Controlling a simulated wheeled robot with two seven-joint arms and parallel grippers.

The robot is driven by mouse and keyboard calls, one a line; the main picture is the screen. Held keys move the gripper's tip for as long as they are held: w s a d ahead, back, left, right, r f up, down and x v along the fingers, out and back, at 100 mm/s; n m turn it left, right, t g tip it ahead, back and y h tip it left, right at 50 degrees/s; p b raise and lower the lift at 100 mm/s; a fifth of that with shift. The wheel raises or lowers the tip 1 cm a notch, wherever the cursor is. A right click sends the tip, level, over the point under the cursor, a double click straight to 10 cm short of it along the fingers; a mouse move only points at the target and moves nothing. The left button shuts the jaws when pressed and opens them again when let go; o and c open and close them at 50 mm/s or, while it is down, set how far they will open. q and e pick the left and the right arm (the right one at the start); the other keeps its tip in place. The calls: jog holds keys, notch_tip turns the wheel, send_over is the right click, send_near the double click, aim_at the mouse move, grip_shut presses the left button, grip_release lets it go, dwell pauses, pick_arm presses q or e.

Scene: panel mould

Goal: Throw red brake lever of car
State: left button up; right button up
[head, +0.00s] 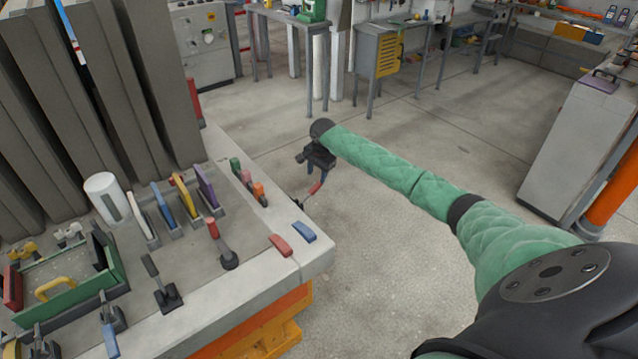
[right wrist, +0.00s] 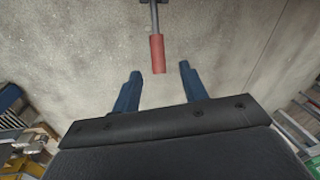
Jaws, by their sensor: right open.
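A lever with a red grip (head: 315,188) sticks out on a thin rod from the far right side of the grey-topped car (head: 205,320). In the right wrist view the red grip (right wrist: 157,52) hangs on its metal rod, its end just ahead of and between my fingertips. My right gripper (head: 323,178) is at this grip in the head view. Its blue fingers are open in the right wrist view (right wrist: 160,72), with clear space on both sides of the grip. My left gripper is not in view.
Another red-handled lever (head: 212,229) stands on the car's top, near several coloured handles and a green-edged tray (head: 118,262). Tall grey panels (head: 100,90) rise at the left. The concrete floor (head: 390,270) right of the car is clear. Workbenches stand behind.

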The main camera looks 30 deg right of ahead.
aim_at(319, 184)
jog(key=shift+w+d+f+m, duration=0.1)
jog(key=shift+d+f+m, duration=0.05)
jog(key=shift+d+m, duration=0.35)
jog(key=shift+w+d+f+m, duration=0.15)
jog(key=shift+d+m, duration=0.15)
jog(key=shift+d, duration=0.25)
jog(key=f+p, duration=0.1)
jog(key=f, duration=0.1)
jog(key=f+p, duration=0.1)
jog(key=f, duration=0.1)
jog(key=w+f+p, duration=0.1)
jog(key=f, duration=0.2)
jog(key=shift+a+f, duration=0.1)
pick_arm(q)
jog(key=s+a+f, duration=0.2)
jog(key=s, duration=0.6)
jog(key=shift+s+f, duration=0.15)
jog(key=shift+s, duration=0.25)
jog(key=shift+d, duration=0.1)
pick_arm(e)
grip_shut()
